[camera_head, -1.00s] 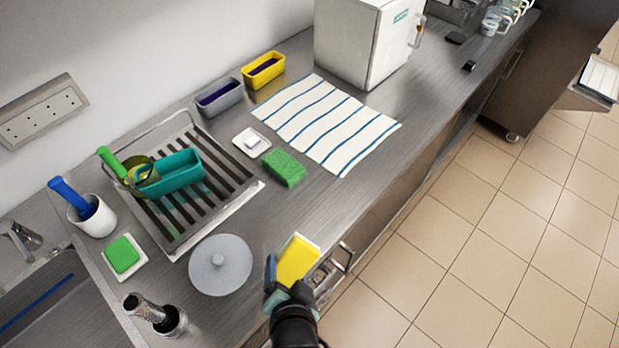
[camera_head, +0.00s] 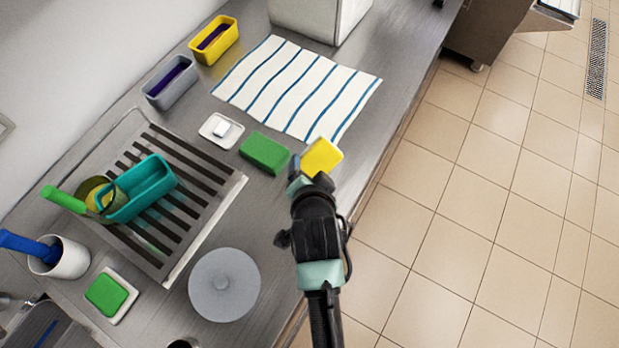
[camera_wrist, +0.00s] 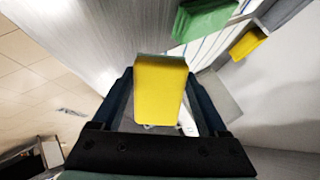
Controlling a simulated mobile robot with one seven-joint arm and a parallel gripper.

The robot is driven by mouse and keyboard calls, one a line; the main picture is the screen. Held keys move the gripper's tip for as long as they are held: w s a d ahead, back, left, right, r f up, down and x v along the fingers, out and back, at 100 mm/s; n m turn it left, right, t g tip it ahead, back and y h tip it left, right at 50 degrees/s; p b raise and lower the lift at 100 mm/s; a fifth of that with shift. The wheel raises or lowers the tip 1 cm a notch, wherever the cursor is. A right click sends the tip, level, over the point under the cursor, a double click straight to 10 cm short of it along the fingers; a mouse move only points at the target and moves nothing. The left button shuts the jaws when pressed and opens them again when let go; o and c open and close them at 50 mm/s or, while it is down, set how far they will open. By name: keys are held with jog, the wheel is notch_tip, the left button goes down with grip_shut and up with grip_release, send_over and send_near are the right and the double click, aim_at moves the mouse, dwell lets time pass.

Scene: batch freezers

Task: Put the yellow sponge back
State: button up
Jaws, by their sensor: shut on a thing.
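The yellow sponge (camera_head: 322,157) is held by my gripper (camera_head: 306,172) above the front part of the steel counter, just right of a green sponge and near the striped towel's lower end. In the wrist view the yellow sponge (camera_wrist: 160,88) sits between the two fingers of my gripper (camera_wrist: 160,95), which is shut on it. A green sponge (camera_head: 265,152) lies on the counter. Another green sponge (camera_head: 107,294) lies on a small white dish at lower left.
A yellow bin (camera_head: 228,45) and a grey bin (camera_head: 170,93) stand along the wall. A striped towel (camera_head: 258,68) lies on the counter. A drain rack (camera_head: 205,215) holds a teal container (camera_head: 148,190). A round grey lid (camera_head: 224,300) lies in front.

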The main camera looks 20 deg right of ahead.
jog(key=shift+f, duration=2.05)
jog(key=shift+f, duration=0.15)
jog(key=o, duration=1.4)
jog(key=shift+c, duration=0.2)
